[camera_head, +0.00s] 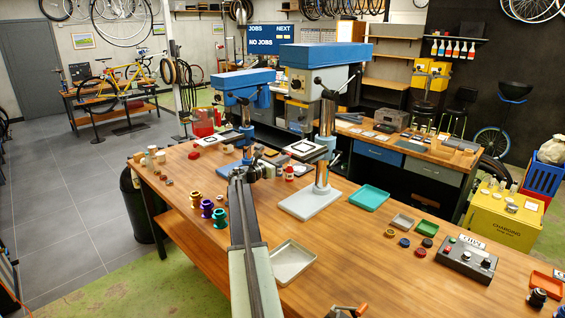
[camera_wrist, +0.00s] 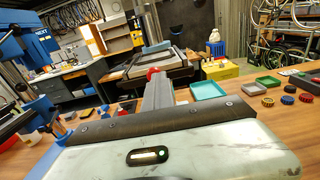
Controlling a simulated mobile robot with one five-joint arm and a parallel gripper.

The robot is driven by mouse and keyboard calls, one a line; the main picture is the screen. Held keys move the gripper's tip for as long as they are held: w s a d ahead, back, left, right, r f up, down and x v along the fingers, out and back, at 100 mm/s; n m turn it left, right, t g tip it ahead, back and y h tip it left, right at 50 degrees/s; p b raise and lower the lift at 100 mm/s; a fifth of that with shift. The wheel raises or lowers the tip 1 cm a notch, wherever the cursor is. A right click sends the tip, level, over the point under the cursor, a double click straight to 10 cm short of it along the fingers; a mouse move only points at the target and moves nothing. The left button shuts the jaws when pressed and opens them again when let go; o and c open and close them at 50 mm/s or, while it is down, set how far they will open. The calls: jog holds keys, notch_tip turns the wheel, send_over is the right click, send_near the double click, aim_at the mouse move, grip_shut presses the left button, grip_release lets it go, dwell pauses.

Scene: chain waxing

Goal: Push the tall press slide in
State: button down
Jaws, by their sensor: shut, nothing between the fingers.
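The tall press (camera_head: 313,62) has a blue top and a steel column (camera_head: 322,178) on a grey base. Its slide, a pale flat plate (camera_head: 303,147) in a dark frame, sits at mid-height and also shows ahead in the wrist view (camera_wrist: 155,62). My gripper (camera_head: 270,166) is shut and empty, left of and below the slide. In the wrist view my gripper (camera_wrist: 157,84) points at the slide's near side. A red part (camera_wrist: 152,72) shows just beyond the fingertips; I cannot tell whether they touch it.
A shorter blue press (camera_head: 243,82) stands left. Purple, green and gold spools (camera_head: 207,208) stand left of my arm. A grey tray (camera_head: 292,263) lies right of it and a teal tray (camera_head: 367,197) farther right. A control box (camera_head: 467,257) is near the right edge.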

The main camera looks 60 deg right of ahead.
jog(key=shift+w+d+r, duration=0.1)
jog(key=shift+d+r, duration=0.15)
jog(key=shift+r, duration=0.05)
jog(key=v, duration=1.4)
jog(key=shift+a, duration=0.25)
jog(key=shift+f, duration=0.2)
